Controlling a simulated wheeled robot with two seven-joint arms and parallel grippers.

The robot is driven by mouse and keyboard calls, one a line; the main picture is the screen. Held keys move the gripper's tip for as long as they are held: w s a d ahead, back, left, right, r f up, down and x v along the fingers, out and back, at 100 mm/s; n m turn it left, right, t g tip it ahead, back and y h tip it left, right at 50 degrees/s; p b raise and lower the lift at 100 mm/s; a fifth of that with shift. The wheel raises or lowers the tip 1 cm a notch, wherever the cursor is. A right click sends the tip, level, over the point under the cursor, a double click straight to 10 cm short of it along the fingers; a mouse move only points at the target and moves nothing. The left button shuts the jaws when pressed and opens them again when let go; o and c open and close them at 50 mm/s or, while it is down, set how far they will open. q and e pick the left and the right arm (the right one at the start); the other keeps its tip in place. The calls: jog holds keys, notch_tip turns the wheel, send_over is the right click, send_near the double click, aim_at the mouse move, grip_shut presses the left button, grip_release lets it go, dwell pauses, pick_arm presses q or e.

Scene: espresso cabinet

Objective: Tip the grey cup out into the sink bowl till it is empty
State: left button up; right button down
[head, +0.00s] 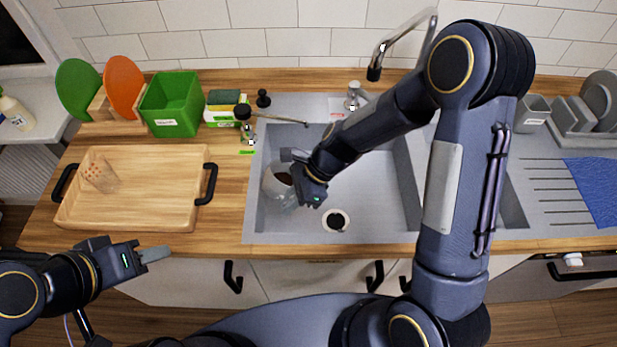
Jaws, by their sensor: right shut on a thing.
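The cup looks tilted, but how far is hard to tell. My right gripper is shut on the cup and hides its right side. The drain (336,220) is to the lower right of the cup, uncovered. My left gripper (155,254) is away from the sink, in front of the counter's edge, and its finger gap cannot be made out.
A wooden tray (140,215) with black handles holds a clear patterned glass (100,175). A green bin (173,105) and cutting boards stand behind it. A tap (405,40) rises behind the sink. A dish rack (585,115) and blue cloth (595,188) are at right.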

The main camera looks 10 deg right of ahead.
jog(key=shift+w+d+r+y+b, duration=0.1)
jog(key=shift+d+r+y+b, duration=0.25)
jog(key=shift+y+b, duration=0.8)
jog(key=shift+d+r+g+y+b, duration=0.3)
jog(key=shift+r+y+b, duration=0.2)
jog(key=shift+y+b, duration=1.05)
jog(key=shift+d+r+g+y+b, duration=0.2)
jog(key=shift+r+g+y+b, duration=0.4)
jog(key=shift+b, duration=1.6)
jog(key=shift+w+d+r+n+y, duration=0.1)
jog(key=shift+d+n+y, duration=0.05)
jog(key=shift+d+y, duration=0.3)
jog(key=shift+w+d+r+n+y, duration=0.15)
jog(key=shift+d+y, duration=0.2)
jog(key=shift+y, duration=0.2)
dwell(0.4)
jog(key=shift+d+y+b, duration=0.1)
jog(key=shift+y+b, duration=0.2)
dwell(0.3)
